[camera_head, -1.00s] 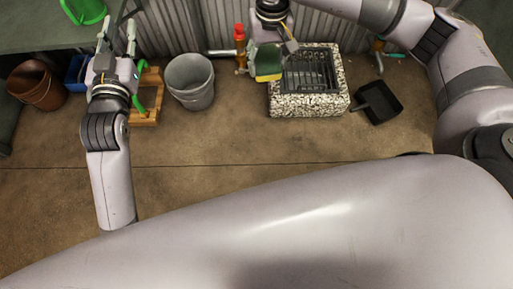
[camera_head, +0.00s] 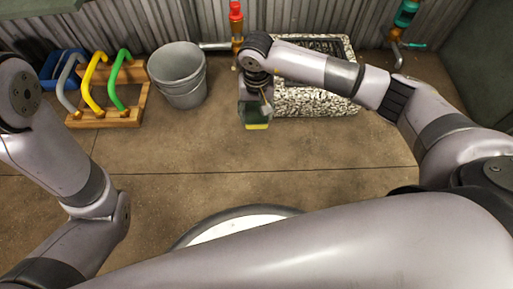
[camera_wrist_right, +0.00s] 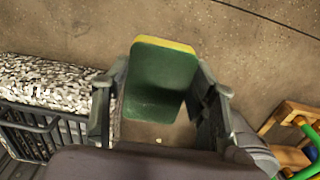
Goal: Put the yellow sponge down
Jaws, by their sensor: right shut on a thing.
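The yellow sponge (camera_head: 257,126) has a dark green scouring face and hangs from my right gripper (camera_head: 256,103), over the floor just in front of the trough's left end. In the right wrist view the sponge (camera_wrist_right: 163,78) shows its green face and a thin yellow edge on top. It sits between the two fingers of my right gripper (camera_wrist_right: 160,100), which is shut on it. Floor shows around the sponge; I cannot tell its exact height. My left arm shows at the left edge, but its gripper is out of view.
A speckled stone trough (camera_head: 315,103) with a dark grate (camera_wrist_right: 44,132) stands at the wall, partly behind my right arm. A grey bucket (camera_head: 180,75) and a wooden rack (camera_head: 113,118) with coloured hooped handles stand left. A red-topped tap (camera_head: 236,22) is behind. The central floor is clear.

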